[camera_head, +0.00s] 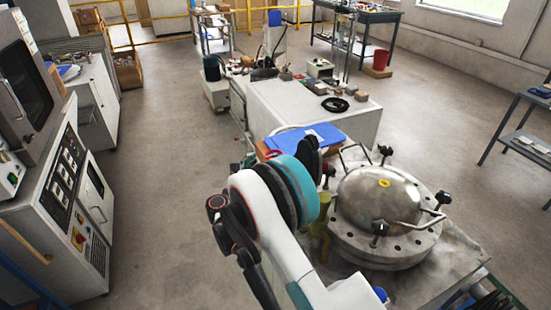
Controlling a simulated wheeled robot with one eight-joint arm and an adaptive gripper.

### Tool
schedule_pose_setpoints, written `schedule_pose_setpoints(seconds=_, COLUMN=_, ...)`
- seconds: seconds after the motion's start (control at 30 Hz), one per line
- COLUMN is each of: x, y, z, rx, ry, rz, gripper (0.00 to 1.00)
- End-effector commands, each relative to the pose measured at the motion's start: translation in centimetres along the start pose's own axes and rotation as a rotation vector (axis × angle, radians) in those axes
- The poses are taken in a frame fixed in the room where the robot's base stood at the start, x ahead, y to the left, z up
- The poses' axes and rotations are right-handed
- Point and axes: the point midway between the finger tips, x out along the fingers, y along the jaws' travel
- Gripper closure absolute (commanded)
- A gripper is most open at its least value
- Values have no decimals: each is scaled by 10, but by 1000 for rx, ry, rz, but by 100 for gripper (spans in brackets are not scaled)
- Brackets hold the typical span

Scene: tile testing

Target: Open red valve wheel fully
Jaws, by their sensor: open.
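No red valve wheel shows clearly. A small red part (329,170) shows just right of my arm, at the left edge of the domed metal vessel, above yellow-green pipework (321,232). A thin red curved piece (273,154) shows by the blue-topped box behind my arm. I cannot tell whether either belongs to the valve wheel. My white and teal arm rises from the bottom middle and covers part of the area left of the vessel. My gripper cannot be made out; the arm's far end is hidden behind its own joints.
The domed vessel (378,200) with black knobs stands on a bench at right. Behind it is a pale bench (300,112) with a black ring (335,104) and small blocks. Control cabinets (60,190) line the left. Open floor (165,170) lies between.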

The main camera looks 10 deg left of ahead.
Motion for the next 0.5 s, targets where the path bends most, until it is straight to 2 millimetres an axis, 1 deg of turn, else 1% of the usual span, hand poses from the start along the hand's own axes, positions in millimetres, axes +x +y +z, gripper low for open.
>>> schedule_pose_setpoints(seconds=0.03, x=11, y=-1, z=-2, rx=0, ry=0, rz=-3, gripper=19)
schedule_pose_setpoints(seconds=0.2, x=41, y=-1, z=-2, rx=1, ry=0, rz=-3, gripper=19)
schedule_pose_setpoints(seconds=0.33, x=57, y=0, z=-2, rx=1, ry=1, rz=-1, gripper=19)
schedule_pose_setpoints(seconds=0.5, x=67, y=0, z=0, rx=1, ry=1, rz=0, gripper=19)
